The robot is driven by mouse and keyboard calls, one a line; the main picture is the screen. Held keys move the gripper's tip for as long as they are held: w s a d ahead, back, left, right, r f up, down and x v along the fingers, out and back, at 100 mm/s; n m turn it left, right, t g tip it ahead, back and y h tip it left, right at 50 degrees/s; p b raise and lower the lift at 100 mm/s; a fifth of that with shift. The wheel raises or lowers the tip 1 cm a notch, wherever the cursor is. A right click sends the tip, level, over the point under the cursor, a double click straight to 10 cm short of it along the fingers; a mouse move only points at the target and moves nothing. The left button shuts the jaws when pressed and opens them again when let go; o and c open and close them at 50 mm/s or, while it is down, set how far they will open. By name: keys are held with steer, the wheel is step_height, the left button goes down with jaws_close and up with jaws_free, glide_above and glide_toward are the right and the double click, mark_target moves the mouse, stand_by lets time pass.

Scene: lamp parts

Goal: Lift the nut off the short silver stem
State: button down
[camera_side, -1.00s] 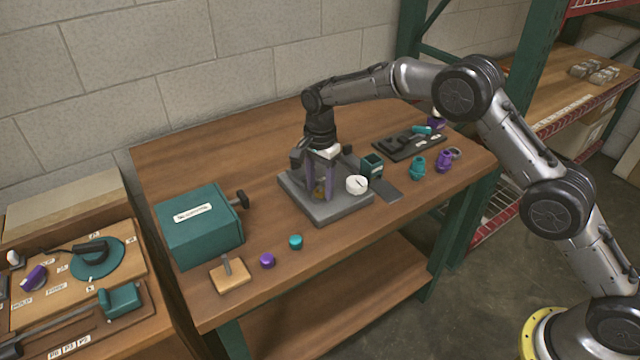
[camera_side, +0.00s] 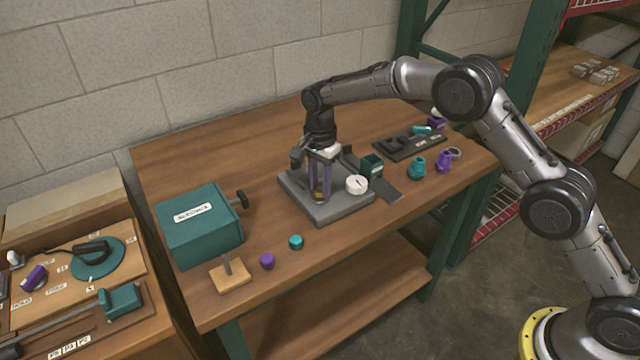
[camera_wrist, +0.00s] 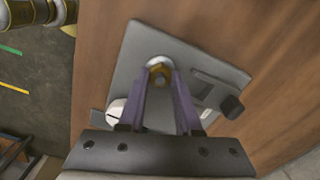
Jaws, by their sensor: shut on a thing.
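My gripper (camera_side: 320,198) points straight down over the grey fixture plate (camera_side: 346,209), with its purple fingers shut on a small golden nut (camera_side: 319,194). In the wrist view the nut (camera_wrist: 160,71) sits between the fingertips of my gripper (camera_wrist: 159,75), above the grey plate (camera_wrist: 135,58). A pale silver round part (camera_wrist: 157,62) shows around and beneath the nut. The short silver stem is mostly hidden by the nut and fingers. I cannot tell whether the nut is clear of it.
A white dial (camera_side: 357,185) and a dark green block (camera_side: 372,166) stand close to the right of my fingers. A teal box (camera_side: 199,228) is at left. A wooden block with a grey peg (camera_side: 230,276), a purple cap (camera_side: 267,261) and a teal cap (camera_side: 296,242) lie in front.

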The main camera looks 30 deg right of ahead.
steer(key=shift+r, duration=0.9)
stand_by(0.3)
steer(key=shift+r, duration=1.4)
steer(key=shift+r, duration=2)
